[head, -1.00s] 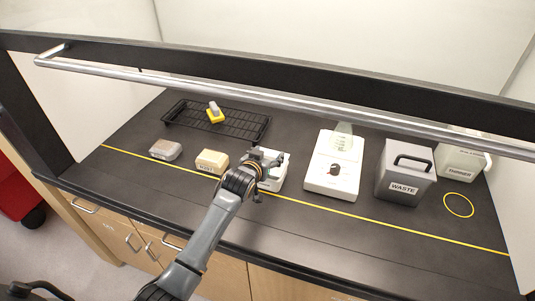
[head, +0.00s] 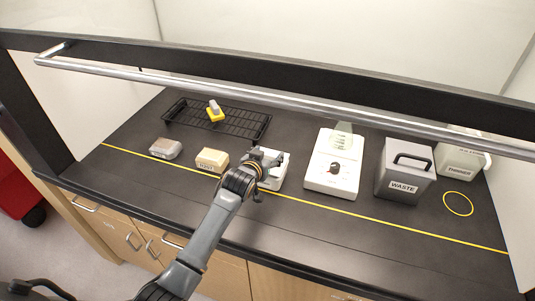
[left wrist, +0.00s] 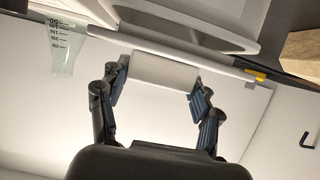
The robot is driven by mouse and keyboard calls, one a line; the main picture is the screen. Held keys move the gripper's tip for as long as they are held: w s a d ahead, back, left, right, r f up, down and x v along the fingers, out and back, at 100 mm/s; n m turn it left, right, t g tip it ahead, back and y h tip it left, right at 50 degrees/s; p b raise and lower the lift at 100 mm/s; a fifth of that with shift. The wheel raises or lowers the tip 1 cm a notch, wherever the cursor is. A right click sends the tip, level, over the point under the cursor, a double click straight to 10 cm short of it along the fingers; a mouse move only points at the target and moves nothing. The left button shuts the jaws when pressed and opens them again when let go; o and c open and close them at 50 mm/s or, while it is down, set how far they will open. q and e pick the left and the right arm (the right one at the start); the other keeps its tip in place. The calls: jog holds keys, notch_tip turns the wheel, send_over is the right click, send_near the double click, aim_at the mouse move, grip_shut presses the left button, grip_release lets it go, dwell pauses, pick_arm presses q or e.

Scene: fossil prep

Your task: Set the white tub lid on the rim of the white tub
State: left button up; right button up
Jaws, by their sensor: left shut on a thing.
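The white tub (head: 270,182) stands on the dark worktop in the head view, largely covered by my left gripper (head: 268,160). In the left wrist view, which looks upside down, my left gripper (left wrist: 155,88) is shut on the block-shaped handle of the white tub lid (left wrist: 225,69), one finger on each side. The lid shows as a thin plate seen edge-on. The white tub (left wrist: 190,28) is right beside the plate in that view, on its worktop side. I cannot tell whether lid and rim touch. My right gripper is not in view.
A tan labelled block (head: 212,160) and a grey-brown block (head: 165,149) lie left of the tub. A white device (head: 322,184) with a beaker (head: 343,130) stands right, then a waste bin (head: 392,184). A black rack (head: 247,127) is behind. A metal bar (head: 290,102) crosses above.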

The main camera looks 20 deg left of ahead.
aim_at(267, 156)
pick_arm(q)
jog(key=shift+f, duration=0.4)
jog(key=o, duration=1.8)
jog(key=shift+c, duration=0.2)
jog(key=p+v, duration=0.6)
jog(key=shift+s+r+p, duration=0.25)
jog(key=shift+r+p, duration=0.1)
jog(key=shift+s+f, duration=0.1)
jog(key=shift+s, duration=0.1)
